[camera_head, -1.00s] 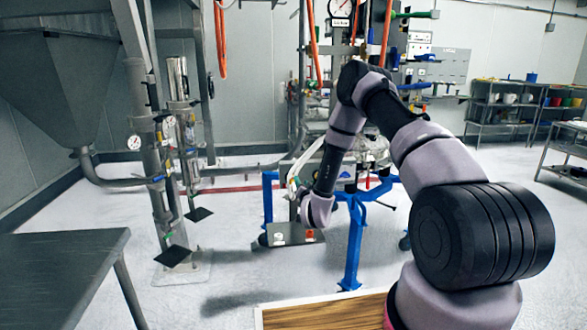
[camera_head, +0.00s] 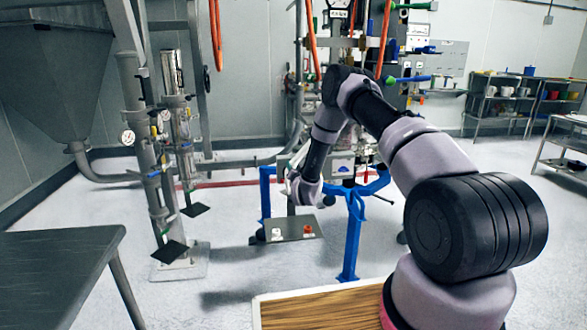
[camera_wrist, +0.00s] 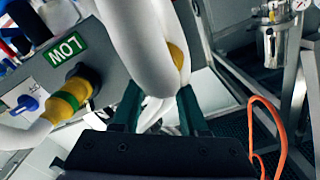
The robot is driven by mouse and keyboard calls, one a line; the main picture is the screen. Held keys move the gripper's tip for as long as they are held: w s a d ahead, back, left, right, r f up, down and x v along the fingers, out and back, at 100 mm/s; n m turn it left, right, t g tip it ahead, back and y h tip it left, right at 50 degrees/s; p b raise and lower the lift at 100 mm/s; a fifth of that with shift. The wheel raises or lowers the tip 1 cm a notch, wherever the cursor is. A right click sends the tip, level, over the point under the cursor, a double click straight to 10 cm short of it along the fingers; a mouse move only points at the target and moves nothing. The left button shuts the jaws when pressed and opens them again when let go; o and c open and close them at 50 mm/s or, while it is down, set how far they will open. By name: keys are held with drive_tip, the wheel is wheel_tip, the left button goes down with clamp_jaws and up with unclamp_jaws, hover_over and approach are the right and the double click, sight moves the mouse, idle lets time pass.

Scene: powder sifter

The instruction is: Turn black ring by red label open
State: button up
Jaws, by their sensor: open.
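In the wrist view my gripper (camera_wrist: 158,98) has its two dark green fingers apart. A thick white hose (camera_wrist: 143,50) passes in front of and between them; I cannot tell whether they touch. To the left is a grey panel (camera_wrist: 100,75) with a green LOW label (camera_wrist: 65,50) and a yellow-green fitting (camera_wrist: 70,97). In the head view the wrist end of my arm is at the blue-legged stand (camera_head: 355,215), above a dark plate (camera_head: 290,222) with a red piece (camera_head: 308,230) and a white piece (camera_head: 276,234).
A blue valve handle (camera_wrist: 28,103) sits on the panel's left. An orange hose (camera_wrist: 283,135) and a metal vessel (camera_wrist: 278,45) are to the right. In the head view a grey table (camera_head: 60,265) stands at left.

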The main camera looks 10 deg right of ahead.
drive_tip(key=shift+c, duration=0.3)
clamp_jaws()
